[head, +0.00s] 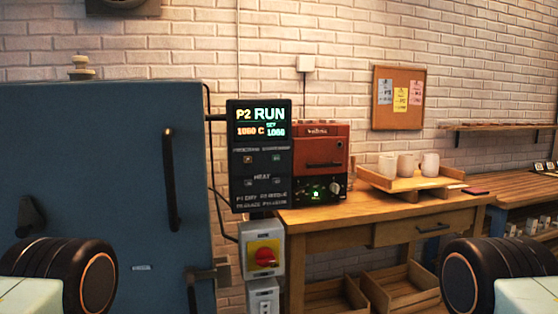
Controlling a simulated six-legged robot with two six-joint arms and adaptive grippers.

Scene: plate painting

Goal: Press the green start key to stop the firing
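The dark controller panel (261,196) hangs upright beside the blue kiln (90,150). Its lit display (261,122) reads P2 RUN, with 1060 C in orange and a set value that looks like 1060. Below the display are small keys in two rows. One key at the upper right (276,158) has a faint green mark and seems to be the green start key; its label is too small to read. Neither gripper is in view; only rounded black joints of my arms show at the lower left and lower right corners, well apart from the panel.
A yellow and red rotary switch (265,256) sits below the panel. A red appliance (320,150) with a green-lit front stands close right on the wooden table (350,219). A tray (412,183) holds white cups. The kiln's dark handle (170,180) juts out left of the panel.

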